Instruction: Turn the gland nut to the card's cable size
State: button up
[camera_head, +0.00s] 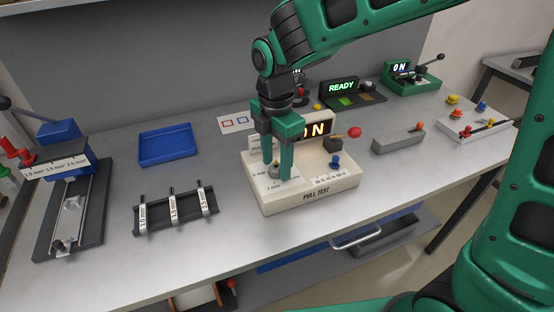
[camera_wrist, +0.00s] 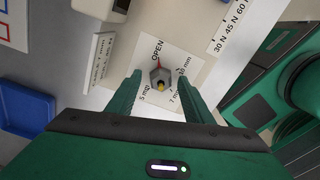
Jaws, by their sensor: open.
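The gland nut (camera_wrist: 160,77) is a small grey hexagon with a yellow centre, on a white dial plate (camera_wrist: 178,59). Its red pointer is toward the word OPEN; size marks in mm lie around it, partly hidden by my fingers. My gripper (camera_wrist: 159,88) is open, with one finger on each side of the nut; I cannot tell whether they touch it. In the head view my gripper (camera_head: 278,173) points down over the left part of the white PULL TEST box (camera_head: 318,194).
The box carries an ON display (camera_head: 314,130), a red-knobbed lever (camera_head: 354,132) and a blue knob (camera_head: 335,161). A blue tray (camera_head: 167,147) and a black rack (camera_head: 175,212) lie left. A grey block (camera_head: 398,138) stands right. Bare table lies between tray and box.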

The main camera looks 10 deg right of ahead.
jog(key=c, duration=1.1)
jog(key=shift+o, duration=0.3)
jog(key=shift+m, duration=0.3)
